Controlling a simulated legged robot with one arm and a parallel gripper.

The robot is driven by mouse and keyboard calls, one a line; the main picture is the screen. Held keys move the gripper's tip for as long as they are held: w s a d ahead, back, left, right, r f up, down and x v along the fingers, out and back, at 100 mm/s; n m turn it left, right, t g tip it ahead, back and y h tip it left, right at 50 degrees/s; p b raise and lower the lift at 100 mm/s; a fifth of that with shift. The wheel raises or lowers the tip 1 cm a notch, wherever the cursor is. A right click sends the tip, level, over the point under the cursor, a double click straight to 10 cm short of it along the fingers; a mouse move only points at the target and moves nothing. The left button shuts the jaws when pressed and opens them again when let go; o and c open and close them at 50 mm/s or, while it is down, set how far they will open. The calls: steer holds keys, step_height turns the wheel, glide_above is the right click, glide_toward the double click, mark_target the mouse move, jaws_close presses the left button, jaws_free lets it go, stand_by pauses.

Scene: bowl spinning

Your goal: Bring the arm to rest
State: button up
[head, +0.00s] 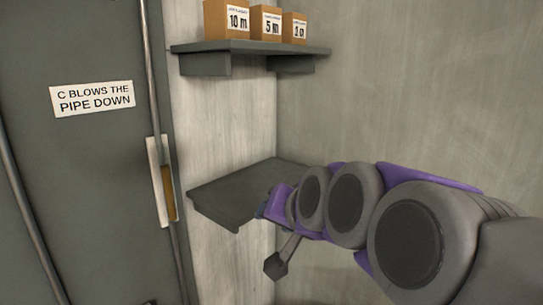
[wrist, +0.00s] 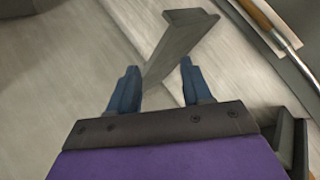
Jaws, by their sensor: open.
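My arm reaches in from the right in the head view, with purple and grey links. My gripper (head: 263,210) is at its far end, in front of the right part of the lower grey shelf (head: 232,192). Nothing is seen held.
An upper shelf (head: 250,47) carries three cardboard boxes (head: 267,23) with length labels. A dark door (head: 75,180) stands at left with a sign (head: 92,97), a vertical rod and an orange-brown handle (head: 168,192). Pale walls meet in a corner behind the shelves.

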steer(key=s+d+f+g+h+b, duration=0.1)
steer(key=s+d+f+g, duration=0.1)
steer(key=s+f, duration=0.35)
steer(key=s+d+f+n+g+h, duration=0.1)
steer(key=s+d+f+g, duration=0.15)
steer(key=f, duration=0.55)
steer(key=s+d+f+g+h+b, duration=0.1)
steer(key=s+d+f, duration=0.25)
steer(key=f, duration=0.25)
steer(key=s+d+f+g+b, duration=0.1)
steer(key=s+d+f+g, duration=0.1)
steer(key=s+f, duration=0.3)
steer(key=s+d+f+n+g+h, duration=0.1)
steer(key=s+d+f+g, duration=0.2)
steer(key=s, duration=0.9)
step_height(320, 180, down, 4)
steer(key=shift+s+r+n+g+h+b, duration=0.15)
steer(key=shift+r+n+g+h+b, duration=0.2)
steer(key=shift+g, duration=0.2)
steer(key=shift+c, duration=0.6)
steer(key=shift+d, duration=0.1)
